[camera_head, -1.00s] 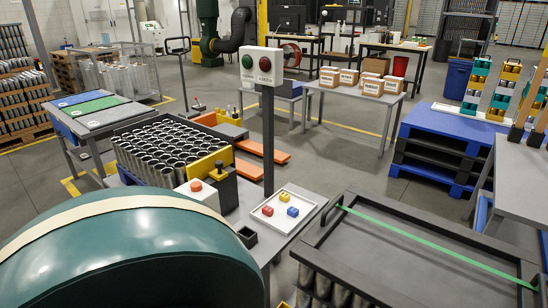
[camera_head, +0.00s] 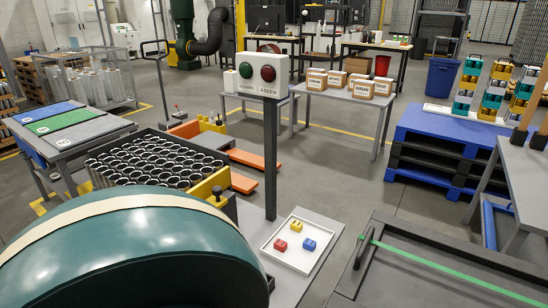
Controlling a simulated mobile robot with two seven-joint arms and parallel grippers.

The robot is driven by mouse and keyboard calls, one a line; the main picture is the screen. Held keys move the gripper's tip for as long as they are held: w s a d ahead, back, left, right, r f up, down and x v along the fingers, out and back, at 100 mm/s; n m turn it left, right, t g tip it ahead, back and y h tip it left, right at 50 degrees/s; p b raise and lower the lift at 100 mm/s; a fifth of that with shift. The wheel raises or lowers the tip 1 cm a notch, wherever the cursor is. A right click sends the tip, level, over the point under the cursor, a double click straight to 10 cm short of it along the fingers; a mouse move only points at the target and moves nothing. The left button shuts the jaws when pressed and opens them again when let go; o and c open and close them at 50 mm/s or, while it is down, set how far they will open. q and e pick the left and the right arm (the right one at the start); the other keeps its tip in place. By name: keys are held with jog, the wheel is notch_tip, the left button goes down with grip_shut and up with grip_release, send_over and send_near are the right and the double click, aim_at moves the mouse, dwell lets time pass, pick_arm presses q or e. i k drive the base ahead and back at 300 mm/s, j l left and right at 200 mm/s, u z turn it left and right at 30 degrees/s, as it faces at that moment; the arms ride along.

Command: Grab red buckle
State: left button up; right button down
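A small red buckle (camera_head: 280,245) lies at the left in a shallow white tray (camera_head: 290,263) on a grey table. A yellow buckle (camera_head: 296,226) lies behind it and a blue buckle (camera_head: 309,245) lies to its right in the same tray. All of them lie apart. Neither of my grippers shows in the head view, so I cannot see whether they are open or shut.
A large green rounded body (camera_head: 130,260) fills the lower left. A post with a red and green button box (camera_head: 263,73) stands behind the tray. A crate of cans (camera_head: 150,160) is at left. A dark framed table (camera_head: 430,270) is at right.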

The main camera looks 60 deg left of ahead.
aim_at(281, 245)
jog(key=j, duration=0.95)
jog(key=k+j, duration=0.1)
jog(key=j, duration=0.9)
